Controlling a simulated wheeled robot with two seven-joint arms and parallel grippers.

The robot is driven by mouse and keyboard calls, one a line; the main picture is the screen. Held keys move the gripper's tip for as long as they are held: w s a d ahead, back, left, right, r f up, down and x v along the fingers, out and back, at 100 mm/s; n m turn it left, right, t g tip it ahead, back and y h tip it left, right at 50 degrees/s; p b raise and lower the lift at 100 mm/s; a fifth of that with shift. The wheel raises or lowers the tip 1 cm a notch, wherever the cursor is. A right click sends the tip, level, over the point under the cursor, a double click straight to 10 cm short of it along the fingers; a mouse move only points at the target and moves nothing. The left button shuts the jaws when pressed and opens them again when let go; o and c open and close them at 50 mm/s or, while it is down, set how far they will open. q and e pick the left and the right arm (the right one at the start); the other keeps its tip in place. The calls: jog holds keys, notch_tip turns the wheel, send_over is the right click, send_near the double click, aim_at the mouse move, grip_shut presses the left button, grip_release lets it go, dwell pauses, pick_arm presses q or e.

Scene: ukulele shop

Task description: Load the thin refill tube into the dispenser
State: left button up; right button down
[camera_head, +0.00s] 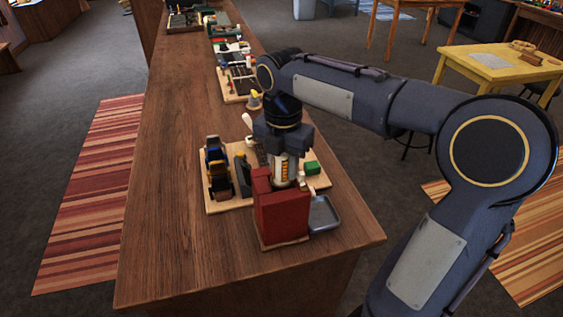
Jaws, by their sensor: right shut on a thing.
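A red dispenser (281,214) stands on the near end of the wooden counter. My right gripper (285,170) points down just behind and above the dispenser. It is shut on a thin, upright tube (284,168) with orange and white on it, which appears to be the refill tube. The dispenser hides the lower end of the tube, so I cannot tell whether the tube is inside it or behind it. My left gripper is not in view.
The dispenser stands at the front edge of a light wooden board (228,205) with several small items, including a dark rack (217,168) and a green block (312,168). A grey tray (324,213) adjoins the dispenser. The counter's left side (160,190) is clear.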

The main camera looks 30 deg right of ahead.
jog(key=shift+w+d+f, duration=0.1)
jog(key=shift+w, duration=0.05)
jog(key=shift+r, duration=0.2)
jog(key=shift+p, duration=0.3)
jog(key=shift+f+b, duration=0.45)
jog(key=shift+f, duration=0.15)
dwell(0.3)
jog(key=shift+r, duration=0.3)
jog(key=shift+r+p, duration=0.55)
jog(key=shift+p, duration=0.3)
dwell(0.5)
jog(key=shift+f+b, duration=0.45)
jog(key=shift+f, duration=0.35)
